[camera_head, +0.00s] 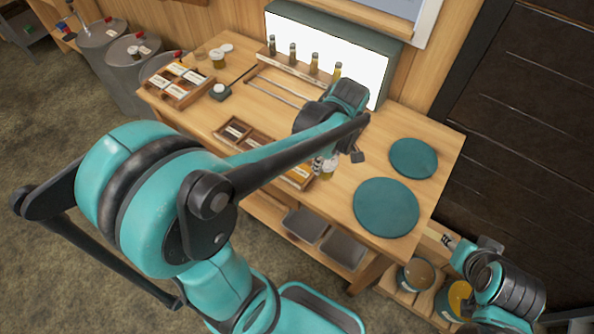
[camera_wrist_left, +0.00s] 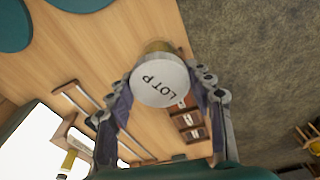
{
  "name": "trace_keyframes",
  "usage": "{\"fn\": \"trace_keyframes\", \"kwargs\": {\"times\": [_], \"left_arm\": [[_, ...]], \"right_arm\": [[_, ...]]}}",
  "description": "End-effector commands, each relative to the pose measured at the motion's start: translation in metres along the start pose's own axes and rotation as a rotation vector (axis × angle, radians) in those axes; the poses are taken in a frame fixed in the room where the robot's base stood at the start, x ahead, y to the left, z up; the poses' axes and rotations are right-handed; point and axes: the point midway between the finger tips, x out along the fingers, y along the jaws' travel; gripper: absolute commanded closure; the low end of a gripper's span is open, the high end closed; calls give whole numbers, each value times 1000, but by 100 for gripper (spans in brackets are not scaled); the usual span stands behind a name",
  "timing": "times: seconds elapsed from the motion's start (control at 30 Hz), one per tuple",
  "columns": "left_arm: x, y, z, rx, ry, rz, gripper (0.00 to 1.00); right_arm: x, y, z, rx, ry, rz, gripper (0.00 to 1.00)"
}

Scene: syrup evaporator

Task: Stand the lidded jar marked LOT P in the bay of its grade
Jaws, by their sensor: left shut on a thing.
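The jar marked LOT P (camera_wrist_left: 163,84) shows in the left wrist view with its white lid, printed in black, facing the camera. My left gripper (camera_wrist_left: 165,90) is shut on it, with one finger on each side. In the head view the jar (camera_head: 329,168) shows as a small amber piece by the left gripper (camera_head: 322,163), partly hidden by my arm. Beside it is a wooden rack of bays with label cards (camera_head: 240,132); my arm covers its middle. I cannot read its labels. My right gripper (camera_head: 449,240) is at the lower right; its jaws are unclear.
A lit panel (camera_head: 325,53) with several sample bottles (camera_head: 293,54) stands at the back. A card tray (camera_head: 177,86), a lidded jar (camera_head: 217,58) and a small dark device (camera_head: 220,92) are at the left. Two teal round mats (camera_head: 386,207) (camera_head: 413,158) lie bare at the right.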

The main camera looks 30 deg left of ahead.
Motion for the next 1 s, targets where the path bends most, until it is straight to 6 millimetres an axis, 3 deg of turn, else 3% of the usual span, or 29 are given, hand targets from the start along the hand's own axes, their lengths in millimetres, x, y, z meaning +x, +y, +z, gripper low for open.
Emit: {"fn": "trace_keyframes", "kwargs": {"times": [0.23,0.43,0.67,0.87,1.0], "left_arm": [[45,-2,-56,-7,0,-1,89],[69,-2,-87,-3,0,0,89],[82,-2,-93,1,0,0,89],[112,-2,-90,1,0,0,89],[113,-2,-89,1,0,0,89]], "right_arm": [[13,0,9,0,0,0,60],[18,0,13,0,0,0,60],[22,0,16,0,0,0,60],[30,0,22,0,0,0,60],[30,0,21,0,0,0,60]]}}
